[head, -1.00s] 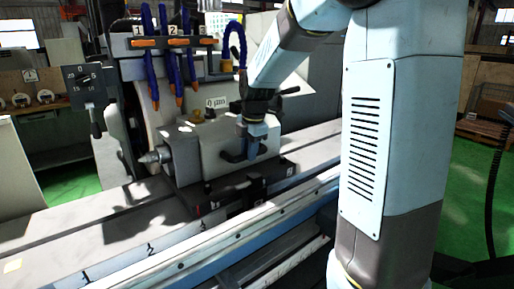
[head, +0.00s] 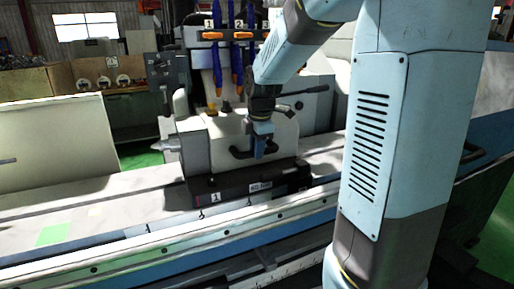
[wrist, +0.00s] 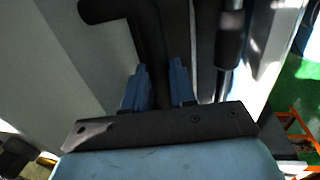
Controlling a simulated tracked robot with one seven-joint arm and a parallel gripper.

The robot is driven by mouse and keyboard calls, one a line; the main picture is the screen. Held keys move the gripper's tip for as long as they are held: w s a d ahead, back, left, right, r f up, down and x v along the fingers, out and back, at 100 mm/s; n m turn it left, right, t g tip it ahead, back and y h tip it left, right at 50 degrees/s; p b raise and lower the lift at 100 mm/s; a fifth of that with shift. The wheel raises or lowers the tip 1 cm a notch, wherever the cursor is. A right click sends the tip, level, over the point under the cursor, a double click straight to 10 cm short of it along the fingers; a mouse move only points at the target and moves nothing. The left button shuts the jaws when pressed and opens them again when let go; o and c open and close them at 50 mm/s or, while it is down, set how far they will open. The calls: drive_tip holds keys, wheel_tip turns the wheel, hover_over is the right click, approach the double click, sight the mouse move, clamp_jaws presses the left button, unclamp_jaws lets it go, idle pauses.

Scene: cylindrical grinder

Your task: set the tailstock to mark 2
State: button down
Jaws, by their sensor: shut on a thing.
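The tailstock (head: 225,140) is a pale grey housing on a dark base (head: 235,188). It sits on the machine's long table, with a pointed centre (head: 165,145) facing left. A plate reading 1 and a second, hard-to-read plate are on the base front. My gripper (head: 262,150) is at the black handle (head: 241,153) on the tailstock's front. In the wrist view my gripper (wrist: 158,85) has its two blue fingers on either side of the black handle (wrist: 150,40), shut on it. I cannot make out mark 2 on the table.
The long table (head: 90,205) runs clear to the left of the tailstock, with a pale rail (head: 120,258) along its front. A black lever (head: 290,93) sticks out behind the tailstock. Blue hoses (head: 236,60) hang above it. A pale panel (head: 55,140) stands at left.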

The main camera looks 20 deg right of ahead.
drive_tip(key=shift+w+a+r, duration=0.15)
drive_tip(key=shift+a, duration=0.15)
drive_tip(key=c, duration=1.1)
unclamp_jaws()
drive_tip(key=shift+o, duration=0.8)
wheel_tip(320, 180, up, 13)
drive_tip(key=s, duration=0.2)
drive_tip(key=shift+s+d, duration=0.15)
drive_tip(key=shift+s, duration=0.25)
